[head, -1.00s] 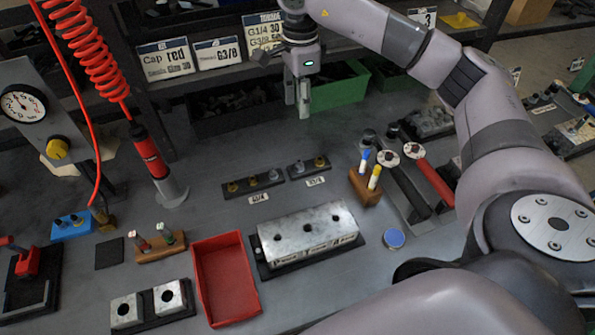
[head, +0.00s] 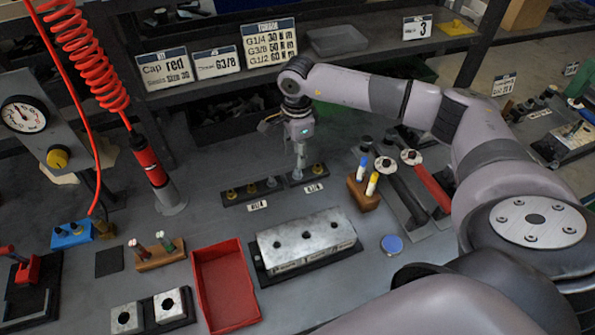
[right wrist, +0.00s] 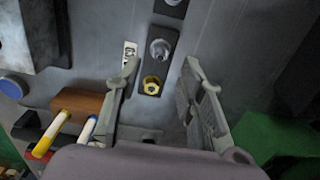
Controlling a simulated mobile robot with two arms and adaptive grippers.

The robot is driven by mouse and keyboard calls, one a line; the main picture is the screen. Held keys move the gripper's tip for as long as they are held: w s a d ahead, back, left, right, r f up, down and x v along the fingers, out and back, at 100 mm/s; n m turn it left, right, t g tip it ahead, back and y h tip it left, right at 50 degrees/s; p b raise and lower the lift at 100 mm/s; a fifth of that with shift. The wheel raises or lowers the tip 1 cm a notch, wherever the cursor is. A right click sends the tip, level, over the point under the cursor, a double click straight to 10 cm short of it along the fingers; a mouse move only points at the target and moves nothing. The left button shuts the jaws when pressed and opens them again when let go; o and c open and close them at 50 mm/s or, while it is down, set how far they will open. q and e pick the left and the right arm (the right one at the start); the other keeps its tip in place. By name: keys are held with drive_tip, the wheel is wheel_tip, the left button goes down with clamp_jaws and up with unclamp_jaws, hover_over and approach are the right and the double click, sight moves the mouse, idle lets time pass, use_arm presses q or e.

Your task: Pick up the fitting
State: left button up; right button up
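My right gripper (head: 299,172) points down over the small dark fitting rack (right wrist: 143,103) beside the G3/8 label. In the right wrist view its two fingers (right wrist: 162,72) are spread apart with nothing between the tips, on either side of the rack. A brass fitting (right wrist: 152,85) and a silver fitting (right wrist: 159,48) stand in this rack. In the head view the brass fitting (head: 317,169) shows just right of the fingers; the silver one is mostly hidden by them. A longer rack (head: 240,195) with several fittings stands to the left. My left gripper is not in view.
A metal valve block (head: 306,239) lies in front of the racks, with a red tray (head: 225,286) to its left. A wooden holder (head: 363,193) with blue and yellow markers stands right. Signs (head: 217,62) read Cap red and Thread G3/8. A green bin (right wrist: 275,140) is close behind.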

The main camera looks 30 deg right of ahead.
sight(298, 173)
wheel_tip(298, 173, down, 4)
drive_tip(key=shift+r+p, duration=0.15)
drive_tip(key=shift+p, duration=0.6)
drive_tip(key=shift+f, duration=0.65)
drive_tip(key=shift+c, duration=0.3)
clamp_jaws()
